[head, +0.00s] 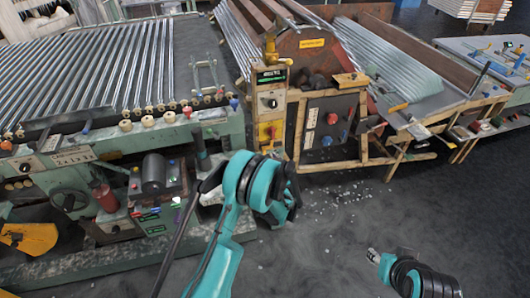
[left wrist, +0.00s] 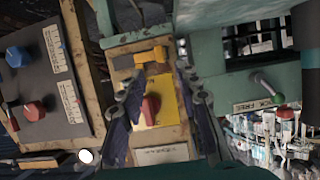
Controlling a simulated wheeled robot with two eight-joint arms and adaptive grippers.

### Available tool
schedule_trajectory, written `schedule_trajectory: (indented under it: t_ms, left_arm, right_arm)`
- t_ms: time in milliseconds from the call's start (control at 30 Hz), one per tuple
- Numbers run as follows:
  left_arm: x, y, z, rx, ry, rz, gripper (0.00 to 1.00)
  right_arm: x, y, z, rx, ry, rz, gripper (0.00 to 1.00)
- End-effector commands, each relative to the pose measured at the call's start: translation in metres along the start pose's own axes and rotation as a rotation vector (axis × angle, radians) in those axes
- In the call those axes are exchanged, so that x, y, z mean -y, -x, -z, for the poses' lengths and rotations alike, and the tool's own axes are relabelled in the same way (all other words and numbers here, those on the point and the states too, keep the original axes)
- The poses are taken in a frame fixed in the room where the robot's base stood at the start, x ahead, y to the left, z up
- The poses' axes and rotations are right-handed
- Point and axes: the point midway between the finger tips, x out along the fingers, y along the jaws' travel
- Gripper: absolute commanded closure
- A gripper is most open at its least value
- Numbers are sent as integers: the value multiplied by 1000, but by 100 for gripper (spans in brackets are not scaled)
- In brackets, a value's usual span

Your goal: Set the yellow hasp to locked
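In the left wrist view a yellow piece, which looks like the yellow hasp (left wrist: 152,56), lies across the wooden-edged post beyond my fingertips. A yellow plate (left wrist: 166,92) with a red knob (left wrist: 150,109) is beside it, partly behind my fingers. In the head view this plate (head: 264,133) is on the front of the narrow post, below a dial; I cannot make out the hasp there. My left gripper (left wrist: 166,104) is open and empty, its two fingers on either side of the yellow plate. It also shows in the head view (head: 286,196), low in front of the post.
A dark panel (head: 330,128) with red and blue knobs stands right of the post. Grey floor (head: 340,225) with scattered bits lies in front. Part of my right arm shows at bottom right.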

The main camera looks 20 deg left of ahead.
Motion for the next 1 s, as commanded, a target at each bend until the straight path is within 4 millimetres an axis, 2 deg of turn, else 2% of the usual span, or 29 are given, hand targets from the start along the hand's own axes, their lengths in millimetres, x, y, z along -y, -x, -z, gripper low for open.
schedule_trajectory:
  t_ms: [167, 400, 500, 633, 867, 900, 1000]
  left_arm:
    - [1, -19, -4, -3, 3, 3, 67]
    - [1, -60, -4, -2, 3, 3, 67]
    - [0, -70, -4, -2, 2, 1, 67]
    - [0, -78, -2, -2, 2, 1, 67]
    - [0, -79, -1, -2, 1, 1, 67]
    - [0, -78, -1, -2, 1, 1, 70]
    - [0, -78, -1, -2, 1, 1, 96]
  right_arm:
    - [0, -6, -4, 0, 0, 0, 60]
    - [0, -17, -12, 0, 0, 0, 60]
    - [0, -20, -14, 0, 0, 0, 60]
    - [0, -22, -16, 0, 0, 0, 60]
    - [0, -21, -15, 0, 0, 0, 60]
    - [0, -21, -15, 0, 0, 0, 60]
    - [0, -21, -15, 0, 0, 0, 60]
